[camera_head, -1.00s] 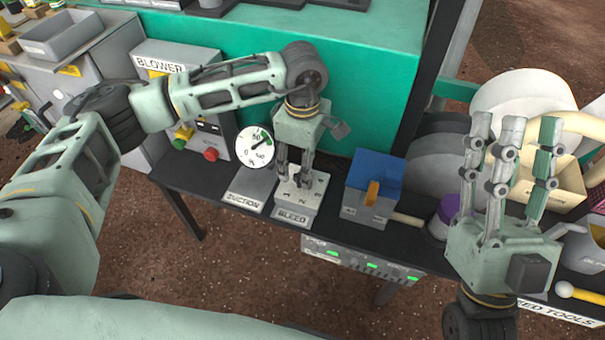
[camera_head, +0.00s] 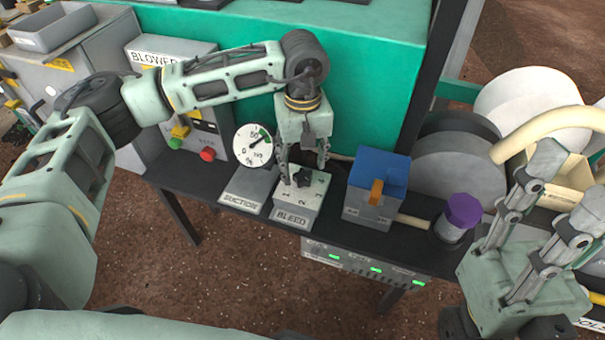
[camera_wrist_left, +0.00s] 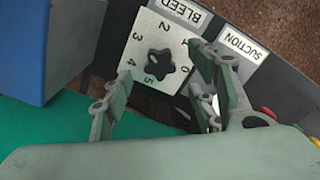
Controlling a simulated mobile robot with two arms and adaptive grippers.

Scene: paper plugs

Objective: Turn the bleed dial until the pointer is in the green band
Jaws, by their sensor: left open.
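The black star-shaped bleed dial (camera_head: 302,180) sits on a pale block labelled BLEED, and its numbered face shows in the left wrist view, with the knob (camera_wrist_left: 160,66) in the middle. My left gripper (camera_head: 304,174) is open above it, fingers apart on either side of the knob; they also show in the left wrist view (camera_wrist_left: 165,92). I cannot tell whether they touch it. The round white suction gauge (camera_head: 246,153) stands to the left. Its dark pointer points up and right towards the green band (camera_head: 266,135); whether it lies inside is too small to tell. My right gripper (camera_head: 565,185) is open and empty at the right.
A blue-topped grey box (camera_head: 380,168) with an orange lever stands right of the dial. A purple-capped container (camera_head: 460,211) is beyond it. The blower box (camera_head: 172,55) is left and behind. A teal panel (camera_head: 375,70) rises behind the dark bench.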

